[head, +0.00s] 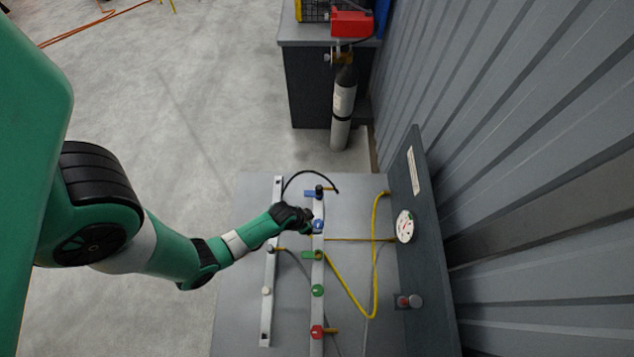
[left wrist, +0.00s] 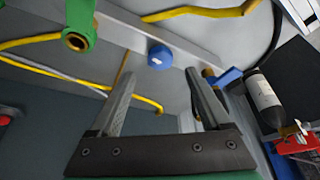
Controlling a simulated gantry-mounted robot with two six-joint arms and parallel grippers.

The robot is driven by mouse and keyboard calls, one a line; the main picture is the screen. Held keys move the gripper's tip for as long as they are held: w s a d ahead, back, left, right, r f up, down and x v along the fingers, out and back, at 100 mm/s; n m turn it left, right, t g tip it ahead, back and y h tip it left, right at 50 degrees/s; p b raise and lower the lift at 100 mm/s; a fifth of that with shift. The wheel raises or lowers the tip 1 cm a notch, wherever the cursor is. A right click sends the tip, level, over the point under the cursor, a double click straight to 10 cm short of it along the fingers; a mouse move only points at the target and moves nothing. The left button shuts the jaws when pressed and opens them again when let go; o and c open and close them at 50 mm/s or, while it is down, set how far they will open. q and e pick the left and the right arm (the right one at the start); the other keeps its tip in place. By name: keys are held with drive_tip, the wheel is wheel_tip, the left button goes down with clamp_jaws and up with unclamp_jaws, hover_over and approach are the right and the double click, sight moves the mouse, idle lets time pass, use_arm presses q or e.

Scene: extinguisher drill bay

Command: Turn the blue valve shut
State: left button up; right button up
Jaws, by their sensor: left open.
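A round blue knob with a white mark (head: 318,227) sits on the long metal rail (head: 317,272) of the grey panel. In the left wrist view, the blue knob (left wrist: 159,57) shows between and just beyond my fingertips. A blue lever handle (head: 310,193) is on the same rail farther back; it also shows in the left wrist view (left wrist: 226,77), right of my right-hand finger. My left gripper (head: 309,220) is open and empty at the round knob, pointing at it (left wrist: 160,73). I cannot tell whether a finger touches the knob.
On the same rail are a green lever (head: 310,255), a green knob (head: 317,290) and a red knob (head: 316,332). Yellow hoses (head: 376,250) and a gauge (head: 405,226) lie to the right. A grey cylinder (head: 343,108) stands behind the bench.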

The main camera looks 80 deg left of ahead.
sight(318, 223)
use_arm(q)
drive_tip(key=b+x, duration=0.2)
drive_tip(key=x, duration=0.3)
drive_tip(key=shift+w+a+f, duration=0.1)
drive_tip(key=shift+w+f, duration=0.15)
drive_tip(key=shift+f, duration=0.05)
clamp_jaws()
